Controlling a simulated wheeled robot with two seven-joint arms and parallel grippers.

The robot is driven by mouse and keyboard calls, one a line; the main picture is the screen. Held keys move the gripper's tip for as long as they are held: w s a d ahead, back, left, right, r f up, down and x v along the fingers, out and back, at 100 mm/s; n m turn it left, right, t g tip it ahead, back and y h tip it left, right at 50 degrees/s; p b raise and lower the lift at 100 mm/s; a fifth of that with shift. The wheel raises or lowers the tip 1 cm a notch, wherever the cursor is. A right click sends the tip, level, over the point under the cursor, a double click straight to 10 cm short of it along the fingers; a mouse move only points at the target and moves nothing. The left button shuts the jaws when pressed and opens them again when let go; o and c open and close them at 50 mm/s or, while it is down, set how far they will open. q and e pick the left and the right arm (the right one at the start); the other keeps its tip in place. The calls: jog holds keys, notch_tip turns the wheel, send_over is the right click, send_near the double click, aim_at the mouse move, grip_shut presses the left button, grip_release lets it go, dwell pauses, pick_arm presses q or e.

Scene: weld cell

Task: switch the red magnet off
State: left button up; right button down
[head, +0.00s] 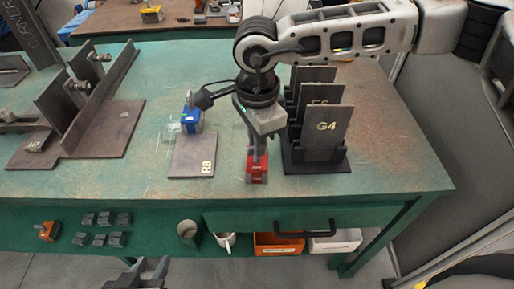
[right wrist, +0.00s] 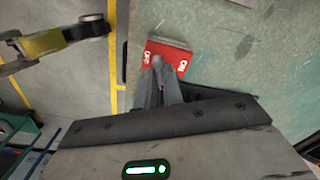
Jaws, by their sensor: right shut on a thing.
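The red magnet (head: 257,168) stands on the green table, left of the G4 plate rack. In the right wrist view the red magnet (right wrist: 168,56) shows white lettering at both ends, seemingly OFF at the left and ON at the right. My right gripper (head: 258,150) reaches down over it from above. In the right wrist view its fingers (right wrist: 158,68) are closed together on the magnet's small grey lever, which they mostly hide. The lever's exact setting is hard to tell. My left gripper (head: 149,270) is low at the front edge, below the table, with its fingers apart and empty.
A blue magnet (head: 191,120) sits at the back of the R8 plate (head: 192,160). The rack of upright plates (head: 322,130) stands close right of the red magnet. A steel angle fixture (head: 105,125) is at the left. The table's right side is clear.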

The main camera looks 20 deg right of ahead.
jog(key=m+b, duration=0.2)
jog(key=shift+f+m, duration=0.15)
jog(key=shift+m, duration=0.15)
jog(key=shift+r+m, duration=0.3)
jog(key=shift+m, duration=0.1)
dwell(0.7)
jog(key=c, duration=1.5)
grip_release()
notch_tip(320, 180, up, 16)
jog(key=shift+f, duration=0.1)
